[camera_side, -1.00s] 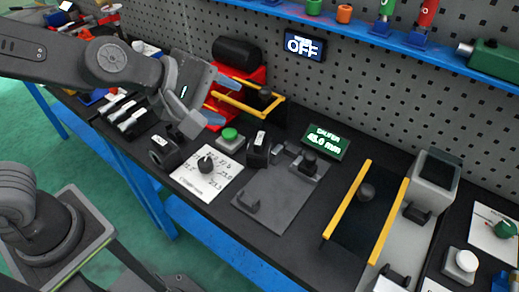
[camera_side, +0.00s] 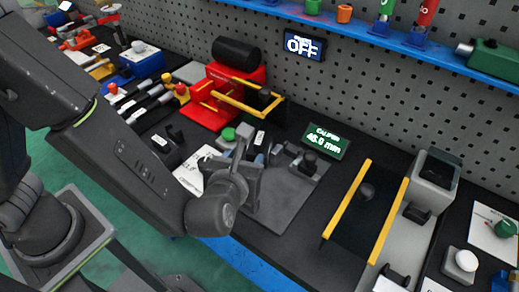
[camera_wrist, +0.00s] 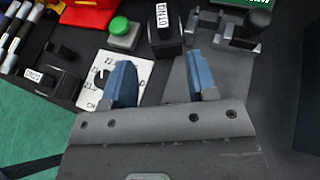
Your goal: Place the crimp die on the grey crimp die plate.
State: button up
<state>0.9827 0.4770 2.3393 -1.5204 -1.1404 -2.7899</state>
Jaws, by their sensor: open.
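A black block labelled DN10, seemingly a crimp die (camera_side: 259,139), stands upright at the left of the grey plate; in the wrist view it (camera_wrist: 166,30) is just beyond my fingertips. A second labelled black block (camera_side: 165,151) stands farther left; it also shows in the wrist view (camera_wrist: 50,84). The grey plate (camera_side: 292,205) lies flat and carries dark jaw-like parts; I cannot tell whether it is the crimp die plate. My gripper (camera_wrist: 162,80) is open and empty, its blue fingers pointing toward the DN10 block. In the side view, my gripper (camera_side: 254,155) partly covers the plate.
A red press with yellow handles (camera_side: 225,95) stands behind. A green button (camera_side: 229,135) and a white dial card (camera_side: 188,176) are to the left. Yellow rails (camera_side: 345,205) stand at the right.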

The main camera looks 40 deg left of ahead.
aim_at(260, 138)
jog(key=x, duration=1.1)
jog(key=shift+w+d+f, duration=0.1)
jog(key=shift+w+f, duration=0.15)
jog(key=shift+c, duration=0.4)
grip_shut()
jog(key=shift+r, duration=0.1)
